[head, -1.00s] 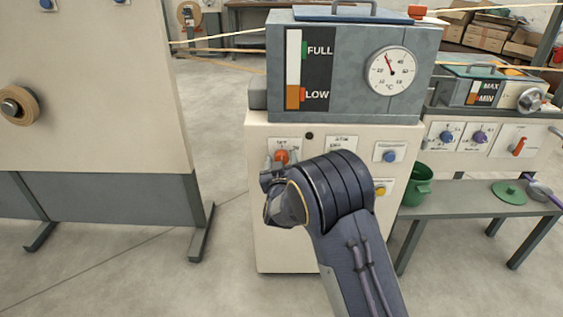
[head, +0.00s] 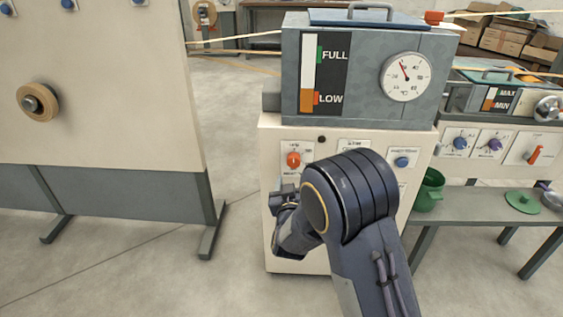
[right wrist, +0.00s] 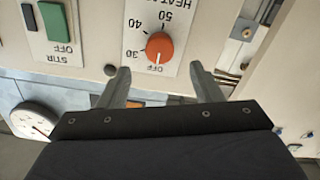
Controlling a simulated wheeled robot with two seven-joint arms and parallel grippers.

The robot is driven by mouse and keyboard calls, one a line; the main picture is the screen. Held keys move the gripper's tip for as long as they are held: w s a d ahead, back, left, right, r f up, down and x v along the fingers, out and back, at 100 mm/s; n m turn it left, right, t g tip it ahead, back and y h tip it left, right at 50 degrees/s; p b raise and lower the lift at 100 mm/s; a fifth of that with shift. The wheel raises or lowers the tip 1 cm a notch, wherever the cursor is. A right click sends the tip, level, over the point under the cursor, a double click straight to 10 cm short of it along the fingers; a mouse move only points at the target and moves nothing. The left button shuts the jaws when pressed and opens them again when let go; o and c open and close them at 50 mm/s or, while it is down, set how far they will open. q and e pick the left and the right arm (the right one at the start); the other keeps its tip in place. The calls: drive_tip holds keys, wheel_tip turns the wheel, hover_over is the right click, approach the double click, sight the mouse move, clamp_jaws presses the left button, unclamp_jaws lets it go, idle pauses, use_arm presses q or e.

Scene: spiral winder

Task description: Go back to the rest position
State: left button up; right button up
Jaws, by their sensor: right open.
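My right gripper (head: 284,194) is just below and a little left of the orange heat knob (head: 293,160) in the head view, in front of the cream cabinet (head: 335,135). Its fingers are partly hidden by my wrist. In the right wrist view, the gripper (right wrist: 159,72) is open, with two separated fingers and nothing between them. The orange knob (right wrist: 160,46) shows beyond the fingertips, apart from them, with its pointer near OFF. My left gripper is not in view.
A grey tank (head: 365,75) with a dial gauge (head: 405,74) sits on the cabinet. A green pot (head: 428,190) and lid (head: 523,202) are on the grey bench (head: 480,212) at right. A cream panel (head: 110,100) stands left. Floor between panel and cabinet is clear.

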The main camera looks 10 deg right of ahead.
drive_tip(key=s+d+r+m+g+y, duration=0.1)
drive_tip(key=s+g+y, duration=0.4)
drive_tip(key=s, duration=1.4)
drive_tip(key=s+d+r+m+g+y, duration=0.15)
drive_tip(key=s+g+y, duration=0.4)
drive_tip(key=s, duration=1.25)
wheel_tip(320, 180, up, 27)
drive_tip(key=s+g+h+p, duration=0.1)
drive_tip(key=p, duration=2.6)
drive_tip(key=shift+d+f+n+h, duration=0.15)
drive_tip(key=shift+d+n+h, duration=0.05)
drive_tip(key=shift+n+h, duration=0.2)
